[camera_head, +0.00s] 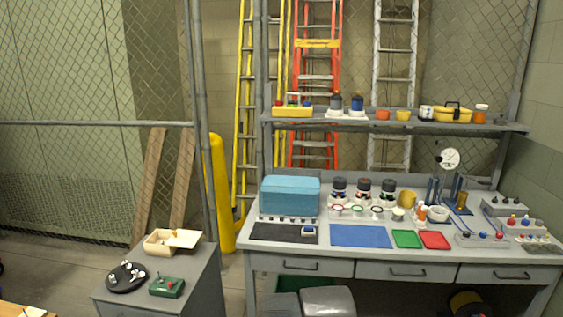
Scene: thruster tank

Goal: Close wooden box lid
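The small wooden box (158,243) stands on top of the grey cabinet at the lower left. Its light wooden lid (184,239) stands open and sticks out to the right of the box. The inside of the box shows in part from above. My gripper and arm are not in view.
On the same grey cabinet (205,266), a round black tray (127,276) with white knobs and a green box (167,287) stand in front of the wooden box. A grey workbench (330,247) with drawers and many items is to the right. A gap of floor lies between them.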

